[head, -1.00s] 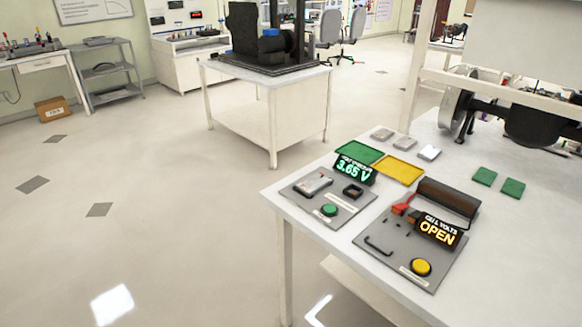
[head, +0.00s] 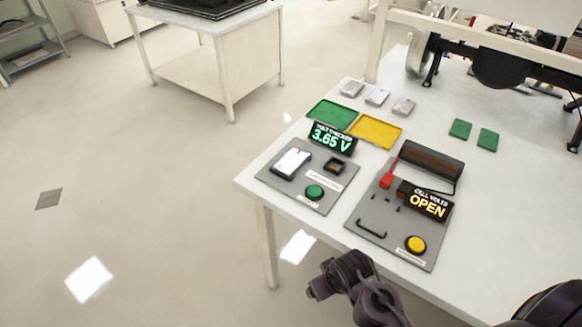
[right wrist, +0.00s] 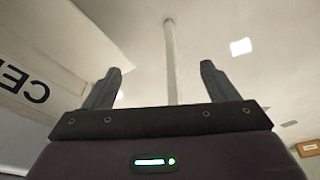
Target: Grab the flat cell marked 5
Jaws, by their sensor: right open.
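Three small silver flat cells stand in a row behind the trays: a left one (head: 351,89), a middle one (head: 377,96) and a right one (head: 403,105). Another flat cell (head: 291,163) lies on the grey volt checker board (head: 268,179), whose display (head: 332,139) reads 3.65 V. I cannot read a 5 on any cell. My right gripper (right wrist: 160,90) shows in the right wrist view with its two fingers apart and nothing between them. A dark arm part of mine shows at the bottom of the head view, but no fingers are clear there. My left gripper is not seen.
A green tray (head: 332,114) and a yellow tray (head: 376,130) lie behind the boards. A second grey board (head: 375,224) has a display (head: 428,204) reading OPEN, a red lever (head: 387,179) and a yellow button (head: 416,244). Two green pieces (head: 460,128) lie farther right.

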